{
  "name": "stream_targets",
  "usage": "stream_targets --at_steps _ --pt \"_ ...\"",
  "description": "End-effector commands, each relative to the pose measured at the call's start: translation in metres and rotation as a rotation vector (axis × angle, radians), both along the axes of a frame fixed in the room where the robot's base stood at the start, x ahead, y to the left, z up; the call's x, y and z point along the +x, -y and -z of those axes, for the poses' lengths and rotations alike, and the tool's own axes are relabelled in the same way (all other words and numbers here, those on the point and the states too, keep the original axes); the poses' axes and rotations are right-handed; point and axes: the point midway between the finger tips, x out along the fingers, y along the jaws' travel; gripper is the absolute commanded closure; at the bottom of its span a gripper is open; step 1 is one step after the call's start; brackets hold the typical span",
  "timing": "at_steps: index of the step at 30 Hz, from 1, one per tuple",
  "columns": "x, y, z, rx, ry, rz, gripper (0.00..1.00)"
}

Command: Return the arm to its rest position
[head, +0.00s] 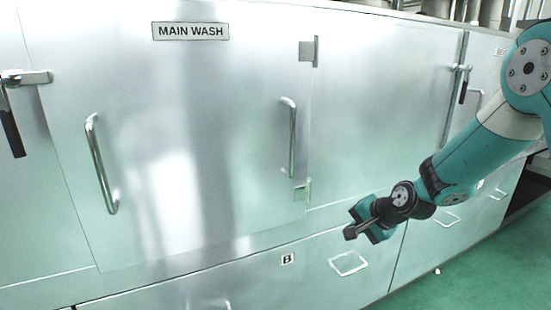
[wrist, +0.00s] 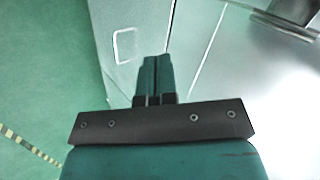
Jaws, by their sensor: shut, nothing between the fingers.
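My gripper (head: 350,233) is at the end of my teal arm, on the right of the head view, in front of the metal cabinet's lower panels. In the wrist view my gripper (wrist: 157,62) shows its two teal fingers side by side, closed together with nothing between them. My arm reaches down and to the left from the right edge of the head view. The gap between the gripper and the cabinet cannot be told exactly.
A metal cabinet with a MAIN WASH sign (head: 190,31) fills most of the head view. Its door handles (head: 101,165) (head: 290,138) and a dark-gripped latch (head: 12,120) stick out. A striped floor line (wrist: 30,147) shows in the wrist view.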

Motion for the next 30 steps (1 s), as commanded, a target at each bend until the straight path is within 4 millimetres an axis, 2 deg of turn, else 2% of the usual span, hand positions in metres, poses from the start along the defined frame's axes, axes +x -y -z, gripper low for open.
stream_targets --at_steps 1,5,6,10,12,15,18,21,30 --pt "-0.023 -0.018 -0.044 -0.045 0.006 -0.114 1.00" --pt "-0.096 -0.054 -0.113 -0.167 0.005 -0.426 1.00" --pt "-0.121 -0.061 -0.131 -0.202 0.007 -0.524 1.00" --pt "-0.206 -0.076 -0.181 -0.311 0.021 -0.842 1.00" --pt "-0.247 -0.077 -0.199 -0.358 0.030 -0.992 1.00" --pt "-0.293 -0.075 -0.214 -0.409 0.042 -1.166 1.00" --pt "-0.322 -0.071 -0.220 -0.438 0.048 -1.277 1.00" --pt "-0.336 -0.069 -0.222 -0.453 0.051 -1.332 1.00" --pt "-0.338 -0.068 -0.221 -0.455 0.050 -1.343 1.00"
